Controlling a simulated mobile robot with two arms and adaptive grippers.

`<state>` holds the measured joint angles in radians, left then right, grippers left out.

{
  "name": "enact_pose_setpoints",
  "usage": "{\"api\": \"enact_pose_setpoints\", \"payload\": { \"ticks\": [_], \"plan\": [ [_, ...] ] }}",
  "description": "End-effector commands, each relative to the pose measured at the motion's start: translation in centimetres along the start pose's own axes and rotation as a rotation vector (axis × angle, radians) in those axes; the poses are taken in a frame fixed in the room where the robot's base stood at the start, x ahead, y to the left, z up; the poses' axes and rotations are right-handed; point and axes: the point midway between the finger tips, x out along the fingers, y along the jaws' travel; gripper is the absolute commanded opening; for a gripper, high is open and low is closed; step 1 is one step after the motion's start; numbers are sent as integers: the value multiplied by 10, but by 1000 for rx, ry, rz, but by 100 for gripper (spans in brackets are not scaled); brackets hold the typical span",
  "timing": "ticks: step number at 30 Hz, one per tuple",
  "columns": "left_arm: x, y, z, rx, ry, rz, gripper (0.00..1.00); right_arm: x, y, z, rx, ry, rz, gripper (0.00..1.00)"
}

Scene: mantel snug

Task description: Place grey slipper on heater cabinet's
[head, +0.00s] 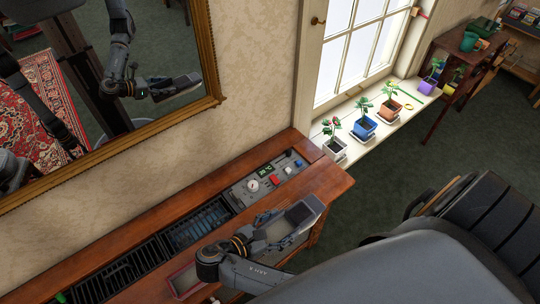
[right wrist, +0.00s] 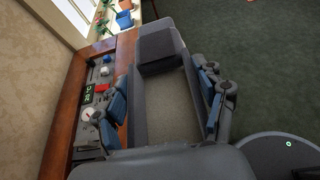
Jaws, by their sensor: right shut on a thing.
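The grey slipper (head: 305,212) is held in my right gripper (head: 272,226), its dark toe pointing up and right in the head view. The right wrist view shows its toe (right wrist: 162,48) and its tan insole (right wrist: 165,115), with a blue-padded finger (right wrist: 117,106) along each side. In the head view the slipper overlaps the front edge of the wooden heater cabinet (head: 330,184), near its control panel. Its height above the top is hard to judge. My left gripper is not directly in view.
The cabinet top has dark grilles (head: 136,268), a control panel (head: 268,180) with knobs and a red-rimmed tray (head: 170,276) partly behind my arm. Potted plants (head: 363,126) line the windowsill to the right. A gilt-framed mirror (head: 212,60) hangs on the wall, reflecting my arm.

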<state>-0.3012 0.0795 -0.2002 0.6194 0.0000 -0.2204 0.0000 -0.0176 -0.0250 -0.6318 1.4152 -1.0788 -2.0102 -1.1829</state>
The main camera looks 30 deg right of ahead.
Motion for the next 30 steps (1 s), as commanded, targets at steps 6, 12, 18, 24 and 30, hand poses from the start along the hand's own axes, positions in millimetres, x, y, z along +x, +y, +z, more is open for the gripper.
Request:
{"api": "enact_pose_setpoints", "payload": {
  "ticks": [6,12,18,24,30],
  "plan": [
    [28,0,0,0,3,-1,40,35,42,-28,2,-7,1,36],
    [41,0,2,0,3,-1,40,49,58,-45,1,-2,1,36],
    [51,0,2,0,3,0,40,60,70,-57,1,-3,0,36],
    [51,1,2,0,3,0,40,67,68,-79,-2,0,-1,36],
    [51,1,2,0,3,0,40,68,68,-81,0,1,1,36]
  ]
}}
